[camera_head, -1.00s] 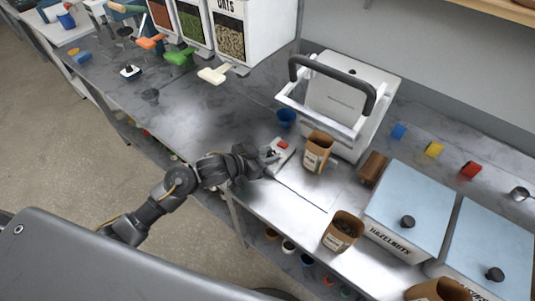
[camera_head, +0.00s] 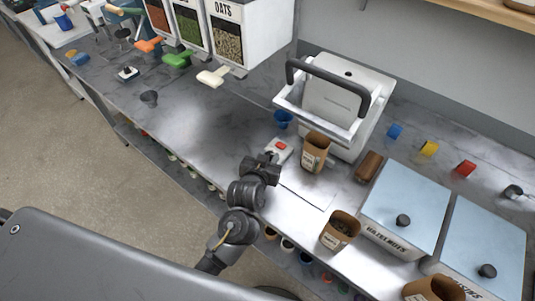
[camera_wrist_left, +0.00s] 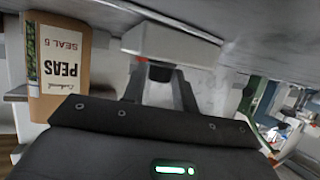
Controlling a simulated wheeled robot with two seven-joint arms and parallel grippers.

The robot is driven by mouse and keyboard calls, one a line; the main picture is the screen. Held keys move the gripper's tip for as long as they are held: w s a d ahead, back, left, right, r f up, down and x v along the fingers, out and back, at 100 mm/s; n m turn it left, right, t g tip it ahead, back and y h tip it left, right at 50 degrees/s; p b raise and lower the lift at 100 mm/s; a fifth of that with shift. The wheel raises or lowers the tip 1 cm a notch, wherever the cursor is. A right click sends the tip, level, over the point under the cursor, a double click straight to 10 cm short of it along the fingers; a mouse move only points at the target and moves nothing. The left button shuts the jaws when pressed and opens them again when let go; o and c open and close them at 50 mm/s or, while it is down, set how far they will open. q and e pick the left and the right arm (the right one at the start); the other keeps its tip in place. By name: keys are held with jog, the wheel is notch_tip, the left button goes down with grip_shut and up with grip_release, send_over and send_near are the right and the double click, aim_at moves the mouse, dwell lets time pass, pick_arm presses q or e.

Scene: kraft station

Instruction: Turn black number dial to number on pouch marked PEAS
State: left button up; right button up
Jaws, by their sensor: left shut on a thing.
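A brown paper pouch (camera_head: 315,152) stands upright at the sealing machine. A small white box (camera_head: 281,149) with a red top stands on the bench beside the pouch. In the left wrist view the box (camera_wrist_left: 170,44) carries the black dial (camera_wrist_left: 160,74) on its near face. My left gripper (camera_head: 268,160) is at the box, and its fingers (camera_wrist_left: 160,88) are shut on the dial from both sides. The dial's numbers cannot be read. My right gripper is not in view.
The white sealing machine (camera_head: 345,103) with a black handle stands behind the pouch. A blue cup (camera_head: 283,119), another open pouch (camera_head: 340,231) and lidded bins (camera_head: 405,205) are nearby. The bench left of the box is mostly clear.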

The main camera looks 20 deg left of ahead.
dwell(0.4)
pick_arm(q)
jog(key=o, duration=0.9)
jog(key=shift+o, duration=0.2)
jog(key=v, duration=1)
jog(key=shift+s+d+r+b, duration=0.1)
jog(key=shift+s+d+b, duration=0.05)
jog(key=shift+s+b, duration=0.25)
